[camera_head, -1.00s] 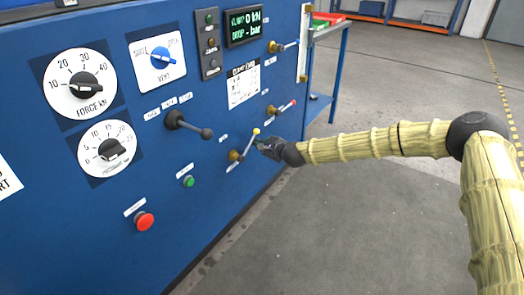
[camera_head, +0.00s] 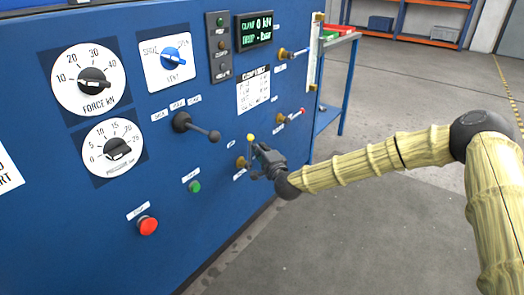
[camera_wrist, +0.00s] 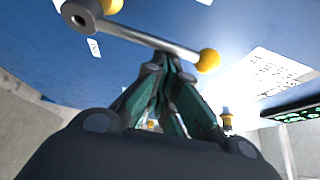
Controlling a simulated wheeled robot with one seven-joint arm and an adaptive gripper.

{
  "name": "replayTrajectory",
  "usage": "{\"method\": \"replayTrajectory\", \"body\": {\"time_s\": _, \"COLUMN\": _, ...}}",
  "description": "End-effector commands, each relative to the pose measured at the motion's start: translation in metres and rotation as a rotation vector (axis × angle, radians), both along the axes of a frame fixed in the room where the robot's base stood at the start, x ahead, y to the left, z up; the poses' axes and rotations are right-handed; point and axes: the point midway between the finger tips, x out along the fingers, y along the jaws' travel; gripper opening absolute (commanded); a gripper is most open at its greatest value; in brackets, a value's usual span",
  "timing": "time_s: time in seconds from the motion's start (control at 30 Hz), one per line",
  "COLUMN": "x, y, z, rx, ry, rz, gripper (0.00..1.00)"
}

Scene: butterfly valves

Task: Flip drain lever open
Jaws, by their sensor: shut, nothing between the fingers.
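The lever with a yellow ball knob (camera_head: 250,137) is on the blue panel, on a brass-coloured valve (camera_head: 241,163). It points nearly straight up in the head view; its small label is unreadable. In the wrist view its metal rod (camera_wrist: 150,40) runs across the top, with the yellow ball (camera_wrist: 208,61) at its right end. My gripper (camera_head: 258,160) is just right of this lever, close to the panel. In the wrist view the fingers (camera_wrist: 163,66) are shut and empty, with their tips at the rod. I cannot tell whether they touch it.
A red-tipped lever (camera_head: 292,115) and a blue-tipped lever (camera_head: 297,52) are above and to the right. A black ball lever (camera_head: 197,128) projects at upper left. Green (camera_head: 194,187) and red (camera_head: 147,226) buttons are lower left.

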Motion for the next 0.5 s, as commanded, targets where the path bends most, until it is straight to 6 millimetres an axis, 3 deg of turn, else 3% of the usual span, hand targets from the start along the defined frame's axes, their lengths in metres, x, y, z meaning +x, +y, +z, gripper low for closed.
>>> {"method": "replayTrajectory", "body": {"time_s": 0.5, "x": -0.0051, "y": 0.0034, "z": 0.0017, "rx": -0.046, "ry": -0.062, "rz": 0.0, "gripper": 0.0}}
